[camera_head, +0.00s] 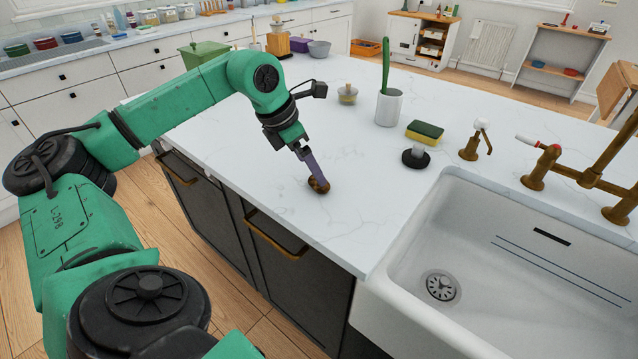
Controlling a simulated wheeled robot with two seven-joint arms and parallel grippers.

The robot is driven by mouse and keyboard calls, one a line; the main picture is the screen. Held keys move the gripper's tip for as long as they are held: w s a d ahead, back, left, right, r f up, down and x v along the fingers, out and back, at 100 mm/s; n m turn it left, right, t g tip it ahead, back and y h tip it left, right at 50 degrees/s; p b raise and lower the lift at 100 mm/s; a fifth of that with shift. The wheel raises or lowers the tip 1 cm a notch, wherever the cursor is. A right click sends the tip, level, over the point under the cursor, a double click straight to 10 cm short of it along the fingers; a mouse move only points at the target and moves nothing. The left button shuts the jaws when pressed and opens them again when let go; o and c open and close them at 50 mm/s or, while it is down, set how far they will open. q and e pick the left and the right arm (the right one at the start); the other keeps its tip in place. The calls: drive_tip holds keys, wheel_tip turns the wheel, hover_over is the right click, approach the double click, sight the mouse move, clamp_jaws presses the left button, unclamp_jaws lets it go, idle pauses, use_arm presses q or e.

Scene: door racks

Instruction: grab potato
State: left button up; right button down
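A small brown potato (319,187) is on the white marble counter (240,150), near its front edge and left of the sink. My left gripper (315,175) reaches down over it, and its purple-grey fingertips are at the potato and partly cover it. The fingers are seen nearly edge-on, so I cannot tell whether they are closed on the potato or still apart around it. My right gripper is not in view.
A white sink (400,285) with a brass tap (590,175) lies to the right. A black round stopper-like item (416,159), a yellow-green sponge (425,131), a white cup (389,107) and a small jar (347,94) stand behind the potato. The counter left of the gripper is clear.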

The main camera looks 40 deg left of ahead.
use_arm(q)
drive_tip(key=p+x, duration=0.1)
drive_tip(key=x, duration=0.4)
drive_tip(key=shift+s+f, duration=0.1)
drive_tip(key=shift+f, duration=0.15)
drive_tip(key=c, duration=1.4)
drive_tip(key=shift+o, duration=0.2)
drive_tip(key=shift+r, duration=0.1)
